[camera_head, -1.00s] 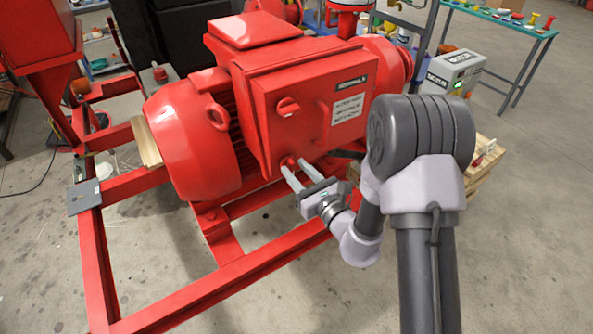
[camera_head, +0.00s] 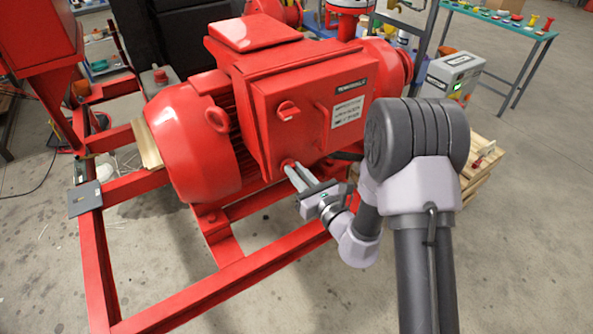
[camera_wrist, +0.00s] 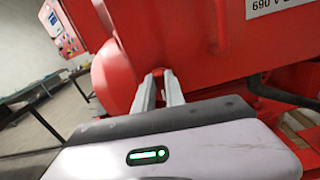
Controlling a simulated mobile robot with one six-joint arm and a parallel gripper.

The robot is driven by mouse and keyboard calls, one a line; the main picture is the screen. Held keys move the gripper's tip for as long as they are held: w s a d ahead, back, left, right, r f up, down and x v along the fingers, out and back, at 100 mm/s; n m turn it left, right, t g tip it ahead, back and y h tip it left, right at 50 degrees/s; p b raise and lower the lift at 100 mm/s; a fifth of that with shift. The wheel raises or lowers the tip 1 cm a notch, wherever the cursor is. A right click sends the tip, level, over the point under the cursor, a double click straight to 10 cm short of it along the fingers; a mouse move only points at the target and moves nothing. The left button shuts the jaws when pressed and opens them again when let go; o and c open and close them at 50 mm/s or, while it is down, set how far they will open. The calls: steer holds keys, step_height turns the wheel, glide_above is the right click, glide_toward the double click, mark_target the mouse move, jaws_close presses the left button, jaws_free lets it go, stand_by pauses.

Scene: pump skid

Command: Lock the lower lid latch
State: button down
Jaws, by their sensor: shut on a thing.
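The red terminal box (camera_head: 345,83) sits on the side of the red motor, with its lid facing me. The upper lid latch (camera_head: 289,110) is a red knob on the lid's upper left. The lower lid latch (camera_wrist: 158,72) is a small red knob at the box's lower left edge, mostly hidden by my fingers. My gripper (camera_head: 290,170) reaches it from the lower right, and its two fingers are closed together on the latch. In the wrist view my gripper (camera_wrist: 160,84) also shows with its fingertips at the red knob. The latch's exact turn is hidden.
The red skid frame (camera_head: 235,283) runs below the motor and my gripper. A grey control box (camera_head: 450,75) with a green light stands at the right on a support. A wooden pallet (camera_head: 482,172) lies behind my arm. Grey floor is open in front.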

steer(key=m+p, duration=0.2)
steer(key=m, duration=0.1)
steer(key=shift+d+r, duration=0.1)
steer(key=shift+w+d+f+m+p, duration=0.1)
steer(key=shift+f+m+p, duration=0.15)
steer(key=shift+m+p, duration=1.65)
steer(key=shift+w+d+f+m+p, duration=0.15)
steer(key=shift+m+p, duration=0.9)
steer(key=shift+m, duration=1.7)
steer(key=shift+w+d+f+m+p, duration=0.1)
steer(key=shift+f+m+p, duration=0.2)
steer(key=shift+m+p, duration=1.6)
steer(key=shift+m+b, duration=0.4)
steer(key=shift+m, duration=0.15)
steer(key=c, duration=1.4)
jaws_free()
